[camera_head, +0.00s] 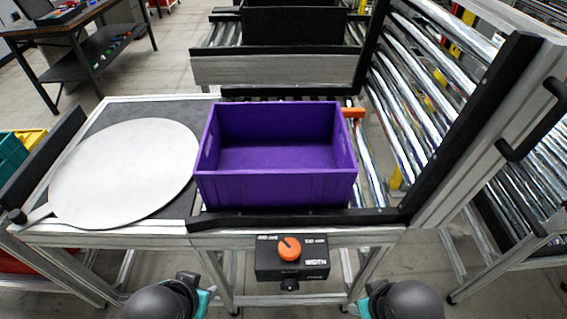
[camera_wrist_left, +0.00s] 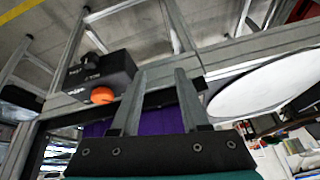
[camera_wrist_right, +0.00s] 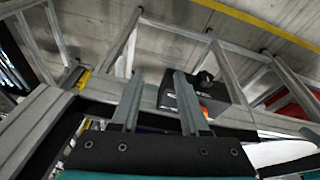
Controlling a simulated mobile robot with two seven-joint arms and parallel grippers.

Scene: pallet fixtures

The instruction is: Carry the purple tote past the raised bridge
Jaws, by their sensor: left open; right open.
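The purple tote (camera_head: 277,185) is empty and upright on the roller conveyor, behind the front black rail. A purple strip of it shows behind the fingers in the left wrist view (camera_wrist_left: 160,122). The raised bridge (camera_head: 440,110) is a roller section tilted up steeply to the right of the tote, with a black handle (camera_head: 530,120). My left gripper (camera_head: 203,295) is low in front of the table, below and left of the tote; its two fingers are apart and empty (camera_wrist_left: 160,75). My right gripper (camera_head: 357,300) is below and right of the tote, its fingers apart and empty (camera_wrist_right: 158,78).
A round pale plate (camera_head: 125,172) lies on a dark mat left of the tote. A control box with an orange knob (camera_head: 290,248) hangs from the table front between my grippers. Another conveyor with a dark bin (camera_head: 292,22) stands behind. A dark side table (camera_head: 75,40) is back left.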

